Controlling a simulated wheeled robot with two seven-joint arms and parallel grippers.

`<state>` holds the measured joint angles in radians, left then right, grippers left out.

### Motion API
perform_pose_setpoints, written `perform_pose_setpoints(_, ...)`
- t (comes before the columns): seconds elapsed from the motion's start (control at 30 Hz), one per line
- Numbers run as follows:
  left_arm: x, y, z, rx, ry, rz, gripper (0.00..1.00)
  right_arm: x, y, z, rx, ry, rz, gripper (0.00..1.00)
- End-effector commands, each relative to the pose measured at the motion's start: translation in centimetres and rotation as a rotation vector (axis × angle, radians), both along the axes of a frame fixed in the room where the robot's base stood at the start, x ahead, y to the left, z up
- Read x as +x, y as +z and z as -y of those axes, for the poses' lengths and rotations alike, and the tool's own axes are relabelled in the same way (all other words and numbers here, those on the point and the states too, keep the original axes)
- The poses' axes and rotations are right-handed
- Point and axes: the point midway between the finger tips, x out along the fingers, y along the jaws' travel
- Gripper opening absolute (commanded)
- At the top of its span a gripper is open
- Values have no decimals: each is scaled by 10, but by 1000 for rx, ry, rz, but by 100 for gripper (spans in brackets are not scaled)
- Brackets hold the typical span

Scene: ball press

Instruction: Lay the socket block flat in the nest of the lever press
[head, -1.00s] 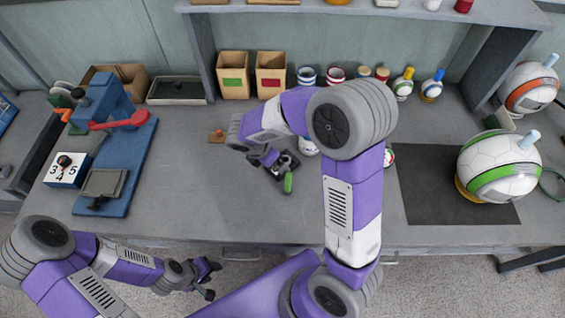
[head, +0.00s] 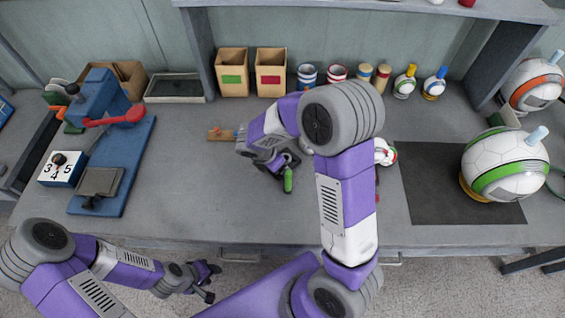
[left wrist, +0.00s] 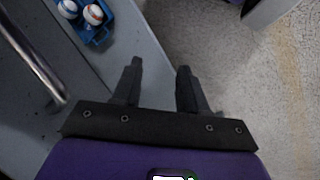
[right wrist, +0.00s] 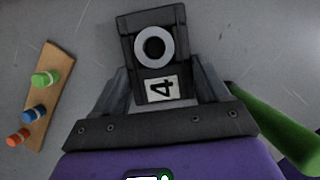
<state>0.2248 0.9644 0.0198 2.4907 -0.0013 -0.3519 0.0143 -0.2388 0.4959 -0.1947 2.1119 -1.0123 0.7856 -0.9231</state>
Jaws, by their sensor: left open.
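The socket block (right wrist: 160,60) is dark, with a pale ring around a hole and a label reading 4. It lies between the fingers of my right gripper (right wrist: 160,75), over the bench. Whether the fingers press on it is unclear. In the head view my right gripper (head: 272,165) largely covers the block. The blue lever press (head: 108,98) with a red lever (head: 118,118) stands at the left. A grey plate-like part (head: 100,181) sits on its base; I cannot make out the nest's inside. My left gripper (head: 208,280) is open and empty, in front of the bench.
A green handle-like piece (head: 288,180) is beside my right gripper. A wooden strip (right wrist: 42,100) with coloured pegs lies to its left. A numbered box (head: 62,169) stands by the press. Bench between press and right gripper is clear. A dark mat (head: 450,190) lies right.

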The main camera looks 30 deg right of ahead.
Motion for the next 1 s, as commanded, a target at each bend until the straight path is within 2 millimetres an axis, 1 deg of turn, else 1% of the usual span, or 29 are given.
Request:
perform_pose_setpoints(0.03, 0, 0, 0, 0, 0, 0, 43, 0, 0, 0, 0, 0, 1, 54)
perform_pose_setpoints(0.1, 0, 0, 0, 0, 0, 0, 43, 0, 0, 0, 0, 0, 1, 43)
perform_pose_setpoints(0.13, 0, 0, 0, 0, 0, 0, 43, 0, 0, 0, 0, 0, 1, 42)
perform_pose_setpoints(0.17, 0, 0, 0, 0, 0, 0, 43, 0, 0, 0, 0, 0, 1, 36)
perform_pose_setpoints(0.33, 0, 0, 0, 0, 0, 0, 43, 0, 1, 0, 0, 0, 1, 36)
perform_pose_setpoints(0.4, 0, 2, 0, 0, 0, 0, 43, 1, 6, 0, 0, 0, 2, 36)
perform_pose_setpoints(0.47, 0, 6, 0, 0, 0, 0, 43, 1, 13, 0, 0, -2, 4, 36)
perform_pose_setpoints(0.7, 0, 26, 0, 0, 0, 0, 43, 1, 63, 0, 1, -1, 6, 36)
perform_pose_setpoints(0.8, 0, 32, 0, 0, 0, 0, 43, 1, 81, 0, 1, -2, 5, 36)
perform_pose_setpoints(0.9, 0, 36, 0, 0, 0, 0, 43, 1, 93, 0, 0, 0, 3, 36)
perform_pose_setpoints(1.0, 0, 37, 0, 0, 0, 0, 43, 0, 99, 0, 1, 0, 2, 36)
